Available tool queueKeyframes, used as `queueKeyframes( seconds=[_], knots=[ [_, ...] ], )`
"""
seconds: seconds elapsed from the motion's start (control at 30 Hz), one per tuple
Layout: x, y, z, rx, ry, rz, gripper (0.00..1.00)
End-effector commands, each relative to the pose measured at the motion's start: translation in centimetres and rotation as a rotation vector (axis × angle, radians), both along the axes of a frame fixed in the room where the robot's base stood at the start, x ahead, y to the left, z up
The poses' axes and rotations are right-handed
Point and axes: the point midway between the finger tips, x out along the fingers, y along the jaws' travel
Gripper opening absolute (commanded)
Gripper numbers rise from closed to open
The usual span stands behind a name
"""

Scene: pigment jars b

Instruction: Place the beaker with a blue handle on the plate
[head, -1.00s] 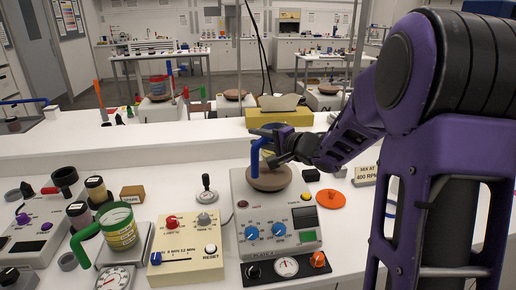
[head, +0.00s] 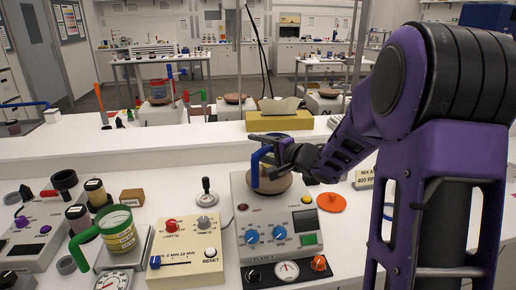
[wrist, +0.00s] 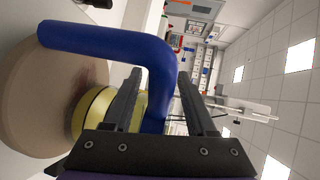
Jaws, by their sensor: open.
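The beaker's blue handle (head: 257,168) shows above the round brown plate (head: 282,185) of the hot-plate device in the head view. My gripper mostly hides the beaker's body there. In the wrist view the blue handle (wrist: 115,42) bends down between my fingers, and part of the yellow beaker body (wrist: 92,112) shows behind the left finger. The beaker appears to stand on the brown plate (wrist: 30,95); the contact is partly hidden. My gripper (wrist: 160,75) is open, with one finger on each side of the handle. It also shows in the head view (head: 284,153).
A green-handled beaker (head: 118,232) stands on a device at the left. A cream control box (head: 185,248) with knobs is left of the hot plate (head: 278,225). An orange disc (head: 332,202) lies to its right. A yellow tissue box (head: 280,121) stands on the ledge behind.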

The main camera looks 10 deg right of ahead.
Motion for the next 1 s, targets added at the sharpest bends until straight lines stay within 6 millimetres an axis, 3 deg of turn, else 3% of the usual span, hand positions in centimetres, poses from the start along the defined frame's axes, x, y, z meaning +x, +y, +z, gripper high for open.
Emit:
queueKeyframes(
  seconds=[0.17, 0.6, 0.8, 1.0],
  knots=[
    [-1.1, -0.8, 0.7, -0.001, -0.002, -0.002, 0.57],
    [-8.3, -5.5, 2.3, -0.001, -0.001, -0.003, 0.57],
    [-9.7, -6.4, 2.5, 0.0, 0.0, -0.001, 0.57],
    [-9.9, -6.4, 2.5, 0.001, -0.001, 0.0, 0.57]
  ],
)
